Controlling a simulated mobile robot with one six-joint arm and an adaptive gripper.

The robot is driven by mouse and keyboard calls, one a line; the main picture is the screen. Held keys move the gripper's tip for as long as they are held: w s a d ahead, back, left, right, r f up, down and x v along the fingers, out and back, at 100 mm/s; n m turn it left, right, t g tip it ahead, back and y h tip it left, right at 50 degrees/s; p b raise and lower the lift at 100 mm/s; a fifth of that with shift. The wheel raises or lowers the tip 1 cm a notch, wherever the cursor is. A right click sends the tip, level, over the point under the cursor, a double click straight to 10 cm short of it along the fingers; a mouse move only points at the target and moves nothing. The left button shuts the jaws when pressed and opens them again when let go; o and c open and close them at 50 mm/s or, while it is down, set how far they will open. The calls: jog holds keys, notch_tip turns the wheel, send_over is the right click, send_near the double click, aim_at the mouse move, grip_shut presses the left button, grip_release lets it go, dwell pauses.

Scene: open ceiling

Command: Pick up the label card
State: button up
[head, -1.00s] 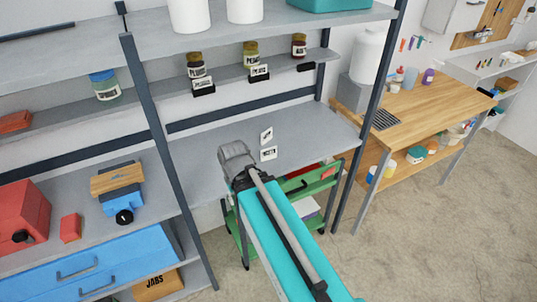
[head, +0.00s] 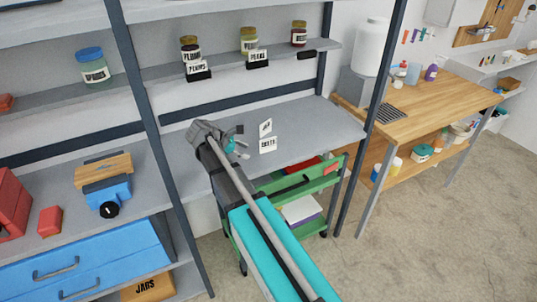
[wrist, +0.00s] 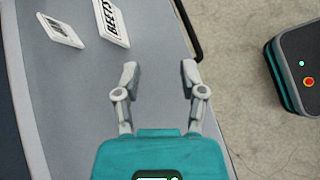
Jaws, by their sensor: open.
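Two white label cards are on the grey middle shelf (head: 315,120). The front one (head: 267,145) reads BEETS, and it also shows at the top of the wrist view (wrist: 112,22). The other card (head: 265,127) is just behind it; in the wrist view it lies to the left (wrist: 60,30), its text hard to read. My gripper (head: 239,143) is over the shelf, left of the cards in the head view. In the wrist view its two fingers (wrist: 159,70) are apart with nothing between them, and the BEETS card is ahead and left of them.
A green cart (head: 310,182) stands below the shelf. Labelled jars stand on the shelf above, including one of plums (head: 190,50). A dark upright post (head: 366,120) bounds the shelf on the right. A wooden bench (head: 440,95) stands beyond it. The shelf around the cards is clear.

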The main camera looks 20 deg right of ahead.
jog(key=w+n+h, duration=0.1)
jog(key=w, duration=0.1)
jog(key=w+n+b, duration=0.1)
jog(key=w+n+h+b, duration=0.1)
jog(key=w, duration=0.1)
jog(key=shift+w+d+h, duration=0.3)
jog(key=shift+w+d, duration=0.05)
jog(key=shift+w+d+r+n+h+b, duration=0.1)
jog(key=shift+w+r+n+h+b, duration=0.25)
jog(key=shift+w+n+h+b, duration=0.35)
jog(key=shift+s+d+f, duration=0.1)
jog(key=shift+s, duration=0.05)
jog(key=b, duration=0.3)
send_near(270, 140)
jog(key=shift+y, duration=0.3)
jog(key=x, duration=0.4)
jog(key=shift+f, duration=0.1)
jog(key=shift+d+f, duration=0.1)
jog(key=shift+d, duration=0.45)
jog(key=shift+b+x, duration=0.9)
jog(key=shift+x, duration=1.7)
jog(key=shift+w, duration=0.25)
